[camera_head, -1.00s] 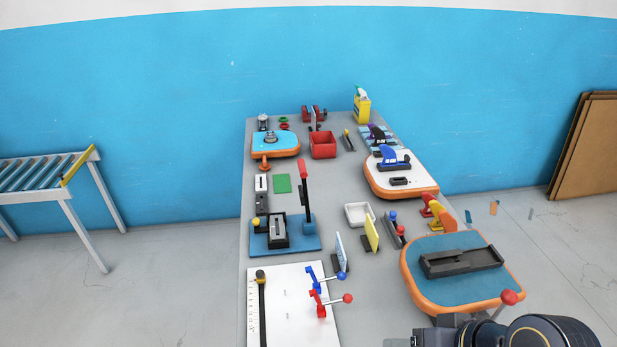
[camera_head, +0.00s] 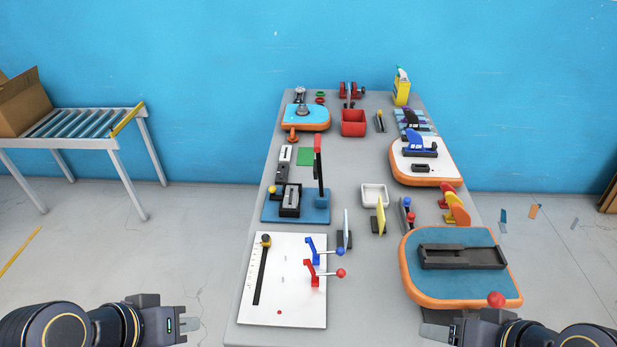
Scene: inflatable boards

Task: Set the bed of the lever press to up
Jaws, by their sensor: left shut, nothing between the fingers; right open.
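What looks like the lever press stands on the left half of the table, on a blue base (camera_head: 321,207). It has an upright black lever with a red handle (camera_head: 318,145), a black bed (camera_head: 290,201) with a grey piece in it, and a yellow knob (camera_head: 272,189) at its left. I cannot tell the bed's height. My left gripper (camera_head: 190,324) is shut and empty, left of the table's front corner and well short of the press. My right gripper (camera_head: 432,332) is open and empty at the front right, near the orange-edged blue board.
A white board (camera_head: 285,300) with a black slider and blue and red toggle clamps lies in front of the press. Upright blue and yellow plates (camera_head: 380,215) stand to its right. An orange-edged blue board (camera_head: 418,289) fills the front right. A roller conveyor (camera_head: 80,125) stands left.

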